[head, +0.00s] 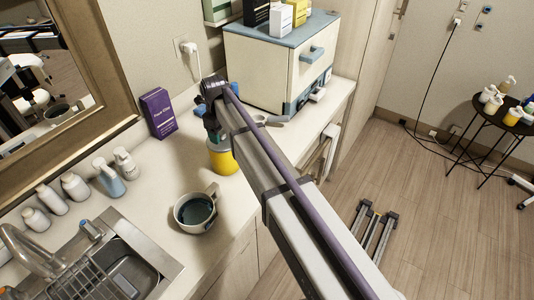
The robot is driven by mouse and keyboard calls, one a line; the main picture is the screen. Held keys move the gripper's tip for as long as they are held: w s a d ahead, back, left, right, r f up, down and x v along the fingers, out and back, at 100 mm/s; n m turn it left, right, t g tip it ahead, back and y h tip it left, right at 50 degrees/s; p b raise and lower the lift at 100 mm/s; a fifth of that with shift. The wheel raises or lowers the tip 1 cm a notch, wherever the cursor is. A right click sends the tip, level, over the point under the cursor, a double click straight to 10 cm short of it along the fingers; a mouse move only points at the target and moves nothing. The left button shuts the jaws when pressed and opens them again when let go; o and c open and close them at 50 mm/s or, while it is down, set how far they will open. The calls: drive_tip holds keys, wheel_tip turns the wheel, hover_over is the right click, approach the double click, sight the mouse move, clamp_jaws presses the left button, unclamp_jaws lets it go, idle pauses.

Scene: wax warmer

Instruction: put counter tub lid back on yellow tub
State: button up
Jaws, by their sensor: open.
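A yellow tub (222,161) stands on the counter, left of my arm, with a pale band near its top. My gripper (214,137) points down right at the top of this tub and hides much of its upper end. I cannot tell whether the gripper touches it. The jaws are open, though small and dark in this view. I cannot make out a separate lid with certainty. A flat grey item (272,120) lies on the counter behind my arm, partly hidden; I cannot tell what it is.
A blue-and-cream cabinet (270,65) with boxes on top stands behind. A purple box (158,113) leans near the wall. A dark-filled mug (196,211), several bottles (73,186) and a sink (120,280) are nearer. A round side table (497,135) stands at right.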

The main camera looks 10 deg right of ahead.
drive_tip(key=shift+r+p, duration=3.8)
drive_tip(key=shift+r, duration=0.15)
wheel_tip(320, 180, up, 11)
drive_tip(key=p, duration=1)
drive_tip(key=shift+f+p, duration=0.15)
drive_tip(key=shift+p, duration=0.2)
